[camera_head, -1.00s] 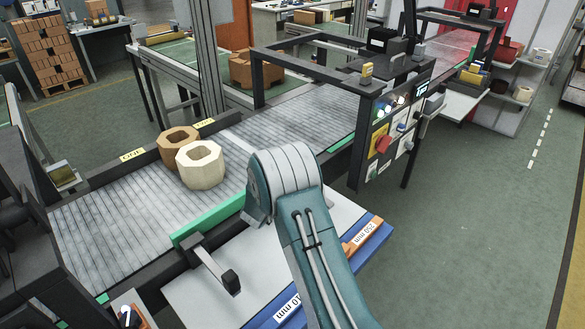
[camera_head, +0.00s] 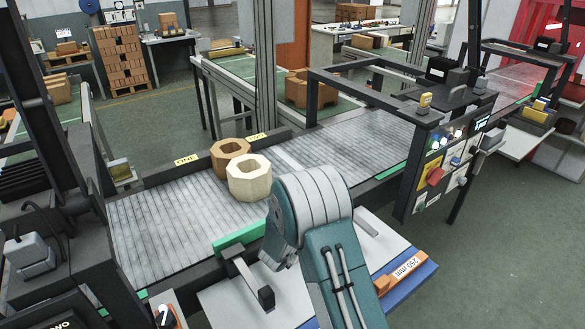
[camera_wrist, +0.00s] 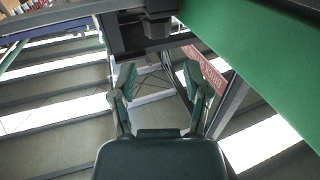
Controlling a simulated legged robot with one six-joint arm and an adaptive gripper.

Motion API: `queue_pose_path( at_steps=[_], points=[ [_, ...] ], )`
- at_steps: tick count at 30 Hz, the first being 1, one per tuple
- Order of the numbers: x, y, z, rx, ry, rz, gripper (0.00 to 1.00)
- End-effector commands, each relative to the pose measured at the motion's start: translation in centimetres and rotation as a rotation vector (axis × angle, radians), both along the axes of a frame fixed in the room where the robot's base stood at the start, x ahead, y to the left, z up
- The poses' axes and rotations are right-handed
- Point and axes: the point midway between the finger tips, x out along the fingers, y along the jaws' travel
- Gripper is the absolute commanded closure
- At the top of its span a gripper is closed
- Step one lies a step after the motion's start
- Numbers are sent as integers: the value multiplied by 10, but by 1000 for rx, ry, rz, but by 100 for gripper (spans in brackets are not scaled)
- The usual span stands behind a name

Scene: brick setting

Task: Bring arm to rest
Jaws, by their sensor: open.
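My arm (camera_head: 325,240) shows in the head view as a teal and grey link, folded in front of the conveyor. My gripper (camera_wrist: 163,82) shows in the wrist view, its two green fingers apart with nothing between them. The gripper itself is hidden in the head view. A brown hollow octagonal block (camera_head: 228,157) and a cream hollow octagonal block (camera_head: 249,178) stand side by side on the conveyor (camera_head: 165,225), beyond the arm.
A dark frame with a control panel (camera_head: 440,165) spans the conveyor at right. A white table with a blue edge (camera_head: 415,280) lies beneath the arm. A dark machine (camera_head: 50,200) stands at left. Green floor (camera_head: 510,240) is clear at right.

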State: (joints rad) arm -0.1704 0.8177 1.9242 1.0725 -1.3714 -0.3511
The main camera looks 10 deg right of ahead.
Motion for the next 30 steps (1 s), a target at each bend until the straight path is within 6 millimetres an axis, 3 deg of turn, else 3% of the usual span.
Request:
queue_pose_path(
  at_steps=[5, 11, 17, 23, 30],
  points=[
    [5, 3, 14, 44, -3, 42, 39],
    [17, 22, 66, 210, 20, 237, 39],
    [7, 49, 118, 345, 88, 449, 39],
    [-28, 75, 161, 435, 199, 635, 39],
    [-98, 96, 195, 487, 385, 802, 39]
  ],
)
